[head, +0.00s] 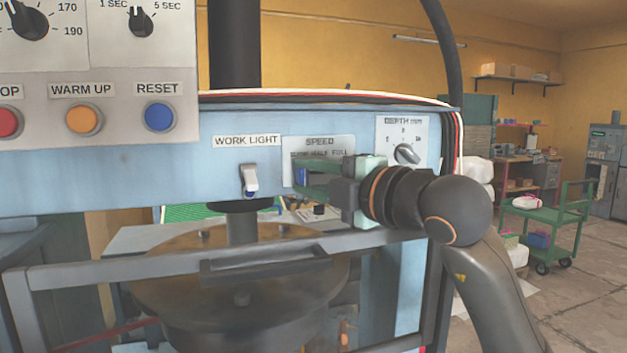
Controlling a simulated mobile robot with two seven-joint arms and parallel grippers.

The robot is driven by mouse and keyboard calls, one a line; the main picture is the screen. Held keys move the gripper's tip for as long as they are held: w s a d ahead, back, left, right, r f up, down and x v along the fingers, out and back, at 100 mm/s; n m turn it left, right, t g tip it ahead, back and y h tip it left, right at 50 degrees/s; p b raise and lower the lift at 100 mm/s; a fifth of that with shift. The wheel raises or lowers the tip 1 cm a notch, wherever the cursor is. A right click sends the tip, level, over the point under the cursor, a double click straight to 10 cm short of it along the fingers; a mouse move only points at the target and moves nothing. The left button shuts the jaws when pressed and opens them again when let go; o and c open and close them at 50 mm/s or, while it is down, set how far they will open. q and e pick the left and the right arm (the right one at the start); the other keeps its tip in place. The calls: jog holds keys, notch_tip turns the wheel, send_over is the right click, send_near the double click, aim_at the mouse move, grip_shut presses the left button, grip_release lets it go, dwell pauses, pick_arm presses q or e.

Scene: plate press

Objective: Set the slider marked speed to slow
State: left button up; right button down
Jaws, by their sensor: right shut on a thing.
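The speed slider's plate (318,144) is on the blue press front, under the word SPEED. A row of small position words runs below it; FULL is at the right end, and the left words are hard to read. My right gripper (301,177) reaches in from the right and is shut on the slider's dark blue knob, below the left part of that row. The green fingers and the wrist hide most of the slider's track, so its exact setting is hard to tell. My left gripper is not in view.
Left of the slider is the work light switch (250,180). The depth dial (406,154) is close above my right wrist. A grey guard bar (150,272) crosses below, in front of the round press plate (165,275). Orange (84,119) and blue (159,117) buttons are upper left.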

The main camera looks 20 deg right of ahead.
jog(key=shift+s+a, duration=0.1)
jog(key=shift+a, duration=0.05)
jog(key=c, duration=0.8)
grip_release()
jog(key=shift+a, duration=0.1)
jog(key=shift+c, duration=0.2)
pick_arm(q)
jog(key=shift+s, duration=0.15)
pick_arm(e)
jog(key=shift+o, duration=1.2)
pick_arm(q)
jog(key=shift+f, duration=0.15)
pick_arm(e)
jog(key=shift+s+d, duration=0.25)
jog(key=shift+s, duration=0.05)
pick_arm(q)
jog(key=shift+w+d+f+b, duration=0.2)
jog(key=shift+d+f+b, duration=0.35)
jog(key=shift+b, duration=0.5)
pick_arm(e)
jog(key=v, duration=1.1)
jog(key=shift+s+d, duration=0.2)
jog(key=shift+s, duration=0.15)
